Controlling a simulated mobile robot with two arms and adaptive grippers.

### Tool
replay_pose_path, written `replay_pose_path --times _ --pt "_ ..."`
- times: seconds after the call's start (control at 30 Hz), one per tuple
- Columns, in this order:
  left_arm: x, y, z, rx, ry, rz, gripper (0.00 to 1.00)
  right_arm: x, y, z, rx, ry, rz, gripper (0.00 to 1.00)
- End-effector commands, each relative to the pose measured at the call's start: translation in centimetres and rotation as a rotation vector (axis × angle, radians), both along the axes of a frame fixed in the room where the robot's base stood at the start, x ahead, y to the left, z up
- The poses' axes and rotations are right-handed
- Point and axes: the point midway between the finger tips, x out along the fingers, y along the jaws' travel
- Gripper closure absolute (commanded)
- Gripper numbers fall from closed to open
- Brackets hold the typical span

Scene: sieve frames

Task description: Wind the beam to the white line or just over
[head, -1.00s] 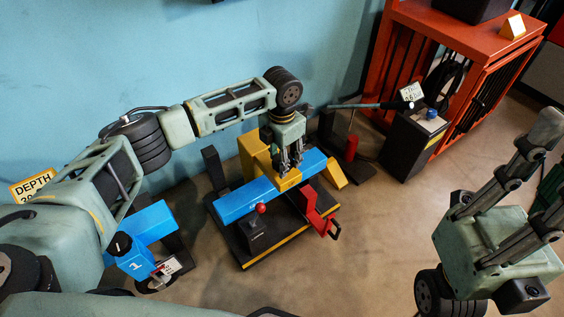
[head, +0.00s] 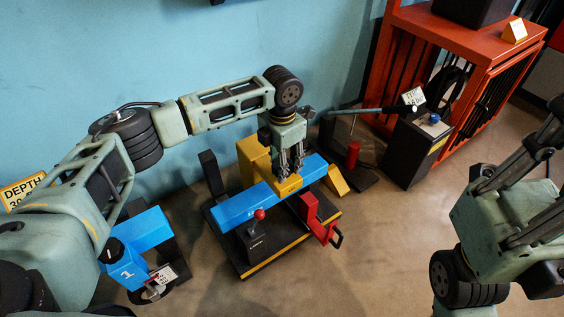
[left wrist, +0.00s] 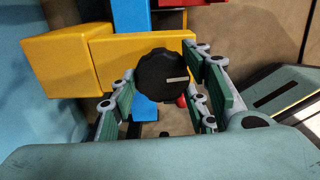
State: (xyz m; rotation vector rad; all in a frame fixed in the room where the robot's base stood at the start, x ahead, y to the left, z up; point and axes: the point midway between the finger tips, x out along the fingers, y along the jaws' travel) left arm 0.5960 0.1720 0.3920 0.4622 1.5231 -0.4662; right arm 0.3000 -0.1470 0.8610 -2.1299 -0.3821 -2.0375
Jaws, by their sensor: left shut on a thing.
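The blue beam (head: 236,208) lies slanted across a black base with yellow edging. A yellow housing (head: 252,160) stands behind it, and a yellow block (head: 289,187) sits at the beam's middle. My left gripper (head: 291,170) points down over this block. In the left wrist view its fingers are on both sides of a round black knob (left wrist: 164,79) with a pale bar mark, and it is shut on it. Part of the blue beam shows below the knob. I cannot make out the white line. My right gripper (head: 552,125) is at the right edge, away from the machine; its fingertips are unclear.
A red-knobbed lever (head: 258,215) and a red bracket (head: 318,225) stand at the base's front. A blue stand marked 1 (head: 128,270) is at left. A black pedestal with a blue button (head: 434,118) and an orange rack (head: 463,42) are at right. Front floor is open.

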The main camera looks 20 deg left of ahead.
Motion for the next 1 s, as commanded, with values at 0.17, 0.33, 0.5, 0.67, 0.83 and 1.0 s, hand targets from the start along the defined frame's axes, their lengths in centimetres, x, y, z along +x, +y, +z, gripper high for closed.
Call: replay_pose_path --times 0.17,0.33,0.5,0.67,0.83,1.0 --pt "0.5 0.6 0.3 0.007 -0.012 0.01 0.83 0.0 0.0 0.0 0.0 0.0 0.0 1.0" --pt "0.4 0.5 0.3 0.007 -0.012 0.01 0.45 0.0 0.0 0.0 0.0 0.0 0.0 1.0" --pt "0.3 0.3 0.2 0.004 -0.008 0.006 0.4 0.0 0.0 0.0 0.0 0.0 0.0 1.0" --pt "0.2 0.2 0.1 0.003 -0.006 0.004 0.4 -0.1 -0.1 0.1 0.002 -0.004 -0.001 1.0" --pt "0.2 0.2 1.3 0.002 -0.007 0.003 0.4 -0.1 -0.1 0.1 0.002 -0.005 -0.001 1.0" --pt "0.3 0.2 4.6 0.002 -0.01 0.003 0.4 -0.1 0.0 0.1 0.002 -0.003 -0.001 1.0"
